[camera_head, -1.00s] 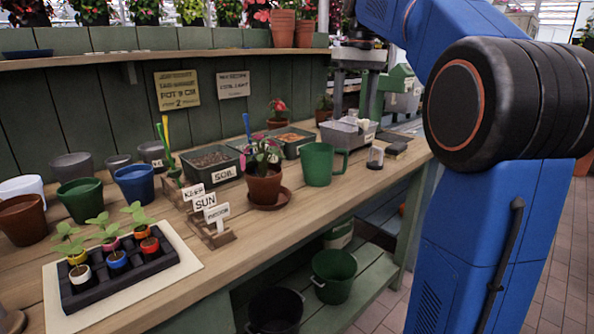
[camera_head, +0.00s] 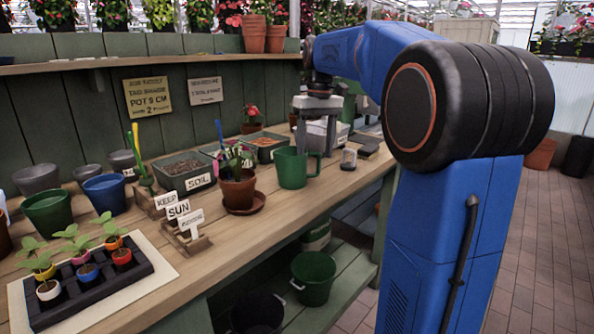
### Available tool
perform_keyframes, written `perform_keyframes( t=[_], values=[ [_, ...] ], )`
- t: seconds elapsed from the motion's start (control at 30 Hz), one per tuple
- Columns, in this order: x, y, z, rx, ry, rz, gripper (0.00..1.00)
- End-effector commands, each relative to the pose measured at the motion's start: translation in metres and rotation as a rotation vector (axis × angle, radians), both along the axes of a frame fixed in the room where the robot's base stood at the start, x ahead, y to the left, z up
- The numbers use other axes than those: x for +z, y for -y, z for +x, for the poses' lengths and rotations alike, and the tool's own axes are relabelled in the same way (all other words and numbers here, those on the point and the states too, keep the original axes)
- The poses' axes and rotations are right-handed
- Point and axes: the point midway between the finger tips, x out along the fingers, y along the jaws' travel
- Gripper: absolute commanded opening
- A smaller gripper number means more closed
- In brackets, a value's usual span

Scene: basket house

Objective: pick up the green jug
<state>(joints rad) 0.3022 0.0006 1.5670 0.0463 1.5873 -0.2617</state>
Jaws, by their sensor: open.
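The left finger's lower end is hidden behind the jug's rim. I cannot tell the exact gap between the fingers and the jug.
The potted plant (camera_head: 238,188) on its saucer stands close left of the jug. Soil trays sit behind. A small glass-like timer (camera_head: 348,159) and a dark flat item (camera_head: 368,148) lie to the right. The bench front (camera_head: 285,212) before the jug is clear.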

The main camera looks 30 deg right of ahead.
Motion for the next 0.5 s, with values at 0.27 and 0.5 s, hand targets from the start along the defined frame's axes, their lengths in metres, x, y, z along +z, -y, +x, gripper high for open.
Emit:
perform_keyframes(
  t=[0.27, 0.5],
  values=[
    [-0.02, -0.004, -0.001, 0.0, -0.001, 0.0, 0.62],
    [-0.05, -0.007, 0.0, -0.001, -0.001, 0.0, 0.62]
  ],
)
